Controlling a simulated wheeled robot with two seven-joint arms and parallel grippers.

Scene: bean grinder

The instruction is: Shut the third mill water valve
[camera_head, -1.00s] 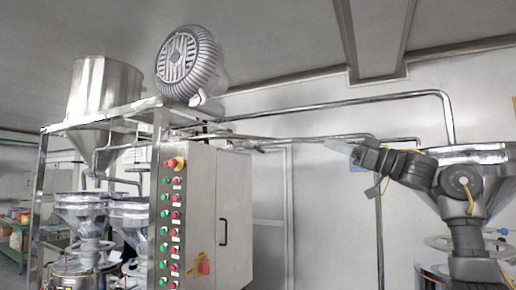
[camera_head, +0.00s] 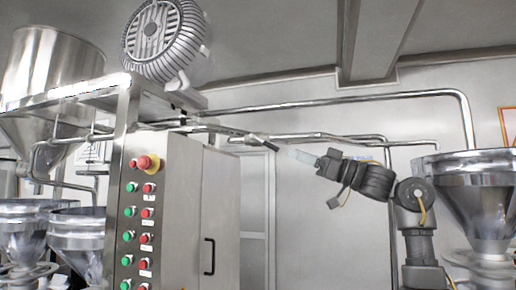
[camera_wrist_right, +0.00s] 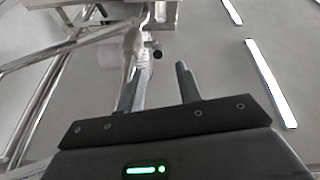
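A water valve (camera_head: 247,138) with a short dark lever sits on the thin metal pipe right of the control cabinet's top. In the right wrist view, the dark round end of a lever (camera_wrist_right: 157,54) shows beside a shiny pipe fitting. My right gripper (camera_head: 294,154) reaches in from the right, its tips just right of and slightly below the lever, apart from it. In the wrist view my right gripper (camera_wrist_right: 160,82) is open, its two fingers apart with nothing between them; the lever end lies beyond the gap. My left gripper is not in view.
A control cabinet (camera_head: 175,220) with red and green buttons stands left of centre. Metal pipes (camera_head: 350,100) run along the wall. A steel funnel (camera_head: 480,190) stands at the right, close to my right arm.

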